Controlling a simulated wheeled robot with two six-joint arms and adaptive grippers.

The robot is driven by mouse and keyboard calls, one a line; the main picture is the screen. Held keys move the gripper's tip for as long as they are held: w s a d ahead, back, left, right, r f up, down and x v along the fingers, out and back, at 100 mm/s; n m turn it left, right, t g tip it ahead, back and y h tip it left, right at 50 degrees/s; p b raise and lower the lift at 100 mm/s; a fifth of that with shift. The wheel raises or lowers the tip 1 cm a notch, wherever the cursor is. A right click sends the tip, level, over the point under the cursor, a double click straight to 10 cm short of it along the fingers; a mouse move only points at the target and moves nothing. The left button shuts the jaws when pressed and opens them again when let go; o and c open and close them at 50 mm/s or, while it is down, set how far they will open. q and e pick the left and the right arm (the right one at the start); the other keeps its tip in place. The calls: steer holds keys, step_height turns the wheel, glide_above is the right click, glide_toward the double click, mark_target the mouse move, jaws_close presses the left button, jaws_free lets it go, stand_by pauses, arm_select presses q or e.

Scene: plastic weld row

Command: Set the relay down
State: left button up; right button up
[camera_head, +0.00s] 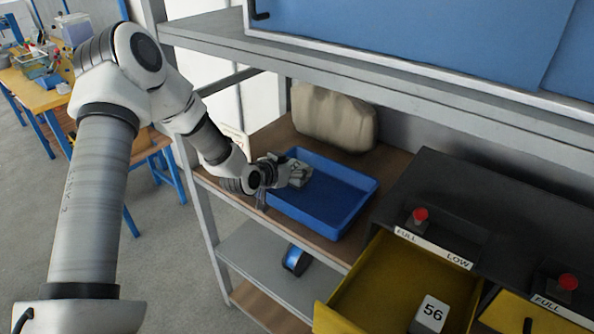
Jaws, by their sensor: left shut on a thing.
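My left gripper (290,174) reaches in over the left rim of a blue tray (340,219) on the wooden shelf. It is shut on a small pale grey thing, apparently the relay, whose outline is hard to separate from the fingers at this size. I cannot tell whether the held thing touches the tray floor. The rest of the tray is bare. My right gripper is not in view.
A beige sack-like bundle (334,118) lies behind the tray. Right of it, a black cabinet has an open yellow drawer (401,274) holding a block marked 56 (431,314). A blue roll (296,260) is on the shelf below. A grey beam crosses above.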

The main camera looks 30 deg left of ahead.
arm_select(q)
steer(key=shift+f, duration=0.35)
steer(key=shift+r, duration=0.1)
steer(key=shift+s, duration=0.1)
steer(key=shift+f, duration=0.25)
steer(key=o, duration=1.3)
steer(key=shift+r, duration=0.1)
